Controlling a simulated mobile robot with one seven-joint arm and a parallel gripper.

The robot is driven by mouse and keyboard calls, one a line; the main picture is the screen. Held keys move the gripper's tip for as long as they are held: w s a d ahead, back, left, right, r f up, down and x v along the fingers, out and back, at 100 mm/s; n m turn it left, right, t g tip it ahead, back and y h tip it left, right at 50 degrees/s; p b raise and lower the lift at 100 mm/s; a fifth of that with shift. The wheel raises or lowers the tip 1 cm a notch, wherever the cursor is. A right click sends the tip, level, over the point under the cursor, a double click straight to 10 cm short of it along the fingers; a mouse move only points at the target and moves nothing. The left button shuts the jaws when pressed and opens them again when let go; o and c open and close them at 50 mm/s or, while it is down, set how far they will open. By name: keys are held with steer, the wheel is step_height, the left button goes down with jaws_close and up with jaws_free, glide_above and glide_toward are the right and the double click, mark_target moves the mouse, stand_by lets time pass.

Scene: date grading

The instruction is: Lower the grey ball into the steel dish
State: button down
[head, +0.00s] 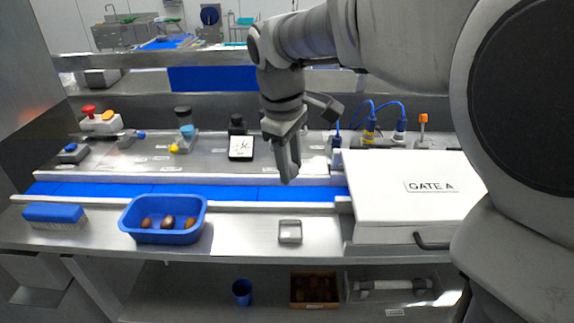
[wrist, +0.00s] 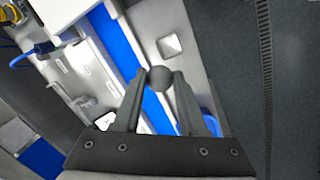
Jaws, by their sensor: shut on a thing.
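The grey ball (wrist: 160,79) is a dark sphere pinched between the fingertips of my gripper (wrist: 161,76) in the wrist view. The steel dish (head: 290,240) is a small square dish on the front ledge of the bench, in front of and below my gripper. In the wrist view the dish (wrist: 169,44) lies beyond the ball, apart from it, and its visible inside looks empty.
A blue tray with several brown dates (head: 186,236) stands left of the dish, and a blue brush (head: 54,215) farther left. A white box labelled GATE A (head: 395,185) stands right of the dish. The ledge around the dish is clear. A black-framed display (head: 241,147) stands behind the belt.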

steer(key=shift+w, duration=0.35)
steer(key=shift+f, duration=0.3)
steer(key=b, duration=0.6)
glide_above(292, 233)
step_height(292, 233, down, 9)
steer(key=shift+s+a+f, duration=0.2)
steer(key=shift+s+a, duration=0.1)
steer(key=shift+f, duration=0.1)
steer(key=shift+f, duration=0.55)
steer(key=shift+f+b, duration=1.8)
steer(key=shift+f, duration=0.4)
stand_by(0.8)
steer(key=shift+c, duration=1.9)
jaws_free()
